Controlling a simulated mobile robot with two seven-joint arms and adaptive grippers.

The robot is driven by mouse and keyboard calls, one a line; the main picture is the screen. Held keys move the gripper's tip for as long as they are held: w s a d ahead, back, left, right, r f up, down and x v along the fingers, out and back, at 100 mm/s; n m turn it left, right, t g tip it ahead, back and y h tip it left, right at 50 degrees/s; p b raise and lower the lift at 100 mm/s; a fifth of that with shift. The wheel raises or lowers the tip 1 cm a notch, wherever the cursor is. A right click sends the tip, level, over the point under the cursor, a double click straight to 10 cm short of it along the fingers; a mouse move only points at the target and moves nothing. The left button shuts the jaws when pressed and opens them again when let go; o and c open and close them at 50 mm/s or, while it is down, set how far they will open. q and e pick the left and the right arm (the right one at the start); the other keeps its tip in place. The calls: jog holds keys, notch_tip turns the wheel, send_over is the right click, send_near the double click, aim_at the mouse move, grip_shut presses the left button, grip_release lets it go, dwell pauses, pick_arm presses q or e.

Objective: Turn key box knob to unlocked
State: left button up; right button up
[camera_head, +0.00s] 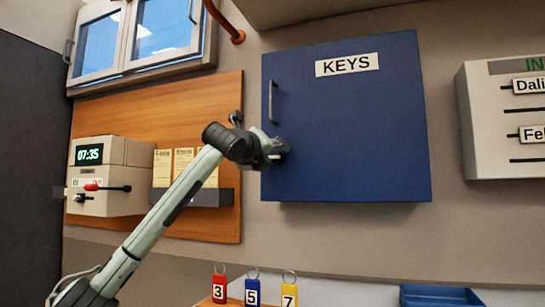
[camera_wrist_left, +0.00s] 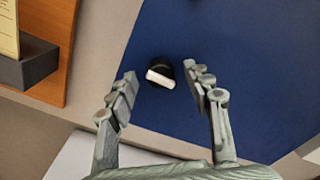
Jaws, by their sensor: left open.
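The blue key box (camera_head: 350,130) labelled KEYS hangs on the wall and has a handle (camera_head: 272,101) near its left edge. Its knob (camera_wrist_left: 160,73), a dark round base with a pale bar across it, shows in the left wrist view. The bar lies nearly level in that picture, slightly tilted. My left gripper (camera_head: 277,150) is at the lower left of the box door, and covers most of the knob in the head view. In the left wrist view its fingers (camera_wrist_left: 161,77) are open, one on each side of the knob, with gaps showing. My right gripper is not in view.
A wooden board (camera_head: 228,222) with a clock unit (camera_head: 110,152) and a dark card rack (camera_head: 212,197) is left of the box. Tagged keys (camera_head: 252,291) and a blue tray (camera_head: 440,296) are below. A white name board (camera_head: 490,110) hangs at right.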

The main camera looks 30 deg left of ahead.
pick_arm(q)
jog(key=shift+c, duration=0.2)
grip_shut()
